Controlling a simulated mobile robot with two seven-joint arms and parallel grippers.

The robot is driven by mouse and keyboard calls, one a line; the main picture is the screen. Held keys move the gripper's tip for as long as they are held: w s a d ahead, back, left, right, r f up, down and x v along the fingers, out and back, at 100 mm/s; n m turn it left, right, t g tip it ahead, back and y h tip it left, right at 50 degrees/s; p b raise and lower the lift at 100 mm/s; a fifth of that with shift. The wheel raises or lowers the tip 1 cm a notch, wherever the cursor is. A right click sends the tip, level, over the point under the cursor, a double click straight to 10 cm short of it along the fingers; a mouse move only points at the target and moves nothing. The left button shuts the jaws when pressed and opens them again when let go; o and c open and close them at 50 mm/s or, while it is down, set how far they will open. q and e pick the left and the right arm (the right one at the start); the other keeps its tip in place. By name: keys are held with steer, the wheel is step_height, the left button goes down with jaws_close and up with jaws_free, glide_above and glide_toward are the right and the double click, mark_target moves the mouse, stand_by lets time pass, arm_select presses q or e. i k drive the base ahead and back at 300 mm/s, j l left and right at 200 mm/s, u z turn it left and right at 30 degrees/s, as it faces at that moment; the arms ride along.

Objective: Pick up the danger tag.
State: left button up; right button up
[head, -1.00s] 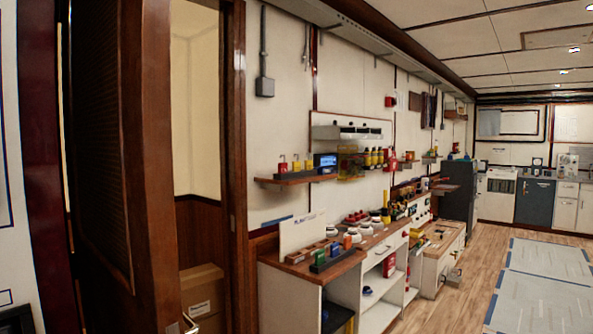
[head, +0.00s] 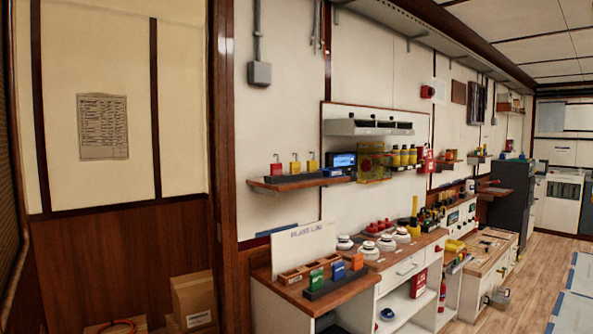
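I cannot pick out a danger tag for certain at this distance. A small wall shelf (head: 298,181) carries one red and two yellow padlock-like pieces (head: 295,165) in a dark holder. A red piece (head: 425,160) hangs on the wall board further right, too small to read. Below, a wooden-topped bench (head: 330,298) holds a white panel with lettering (head: 303,246), green, blue and orange blocks in a dark rack (head: 333,283), and several white round devices (head: 368,248). Neither of my grippers is in view.
A door frame (head: 222,120) stands left of the bench. Beyond it is a recess with cardboard boxes (head: 193,297), a red ring (head: 117,327) and a posted sheet (head: 103,126). Open wooden floor (head: 525,270) lies at the right, with pale floor panels (head: 575,300).

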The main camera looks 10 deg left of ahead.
mark_target(275, 168)
steer(key=i+j, duration=0.1)
steer(key=i, duration=0.35)
steer(key=i+j, duration=0.1)
steer(key=i, duration=0.35)
steer(key=i+j, duration=0.1)
steer(key=i, duration=0.35)
steer(key=l+z, duration=0.05)
